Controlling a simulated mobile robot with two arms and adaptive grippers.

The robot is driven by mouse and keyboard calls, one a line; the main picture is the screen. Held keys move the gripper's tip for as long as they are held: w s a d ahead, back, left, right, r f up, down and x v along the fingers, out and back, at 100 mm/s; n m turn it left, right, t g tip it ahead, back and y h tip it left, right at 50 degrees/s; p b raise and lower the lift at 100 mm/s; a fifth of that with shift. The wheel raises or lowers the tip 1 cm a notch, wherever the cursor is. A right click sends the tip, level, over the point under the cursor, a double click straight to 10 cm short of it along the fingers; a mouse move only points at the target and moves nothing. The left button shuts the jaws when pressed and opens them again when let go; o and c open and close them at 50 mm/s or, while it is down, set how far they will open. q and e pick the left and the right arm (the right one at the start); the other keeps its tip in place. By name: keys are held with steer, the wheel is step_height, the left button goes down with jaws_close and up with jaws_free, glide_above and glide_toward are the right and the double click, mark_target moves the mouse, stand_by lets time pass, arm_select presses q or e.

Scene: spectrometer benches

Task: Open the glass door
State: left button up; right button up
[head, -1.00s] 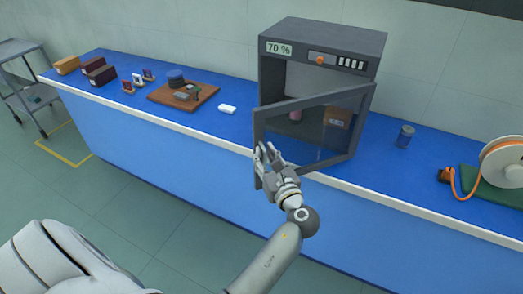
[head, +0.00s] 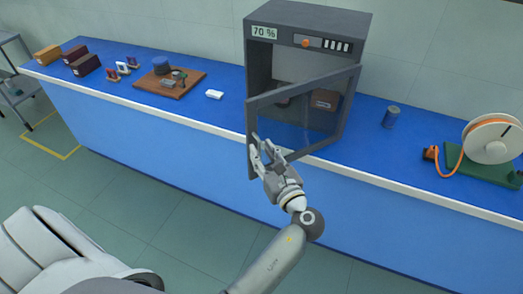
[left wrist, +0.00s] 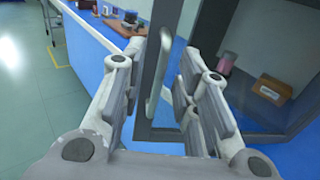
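The glass door (head: 300,118), a dark grey frame around a clear pane, belongs to a grey cabinet (head: 310,22) on the blue bench. It stands ajar, its left edge swung out over the bench's front edge. My left gripper (head: 263,150) is at the door's lower left edge. In the left wrist view a pale upright handle (left wrist: 159,78) on the door frame (left wrist: 176,60) lies between the spread fingers of my left gripper (left wrist: 160,100). The fingers look apart from the handle; contact is not clear. My right gripper is not in view.
Inside the cabinet is a brown box (head: 325,99). A dark jar (head: 390,117) and an orange cable reel (head: 492,139) stand to the right. A wooden board (head: 170,88), a small white item (head: 214,94) and several boxes lie left. The floor in front is clear.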

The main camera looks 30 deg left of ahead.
arm_select(q)
steer(key=shift+s+d+f, duration=0.1)
steer(key=shift+d+f, duration=0.1)
steer(key=shift+d, duration=0.1)
steer(key=shift+p, duration=0.4)
steer(key=shift+c, duration=0.2)
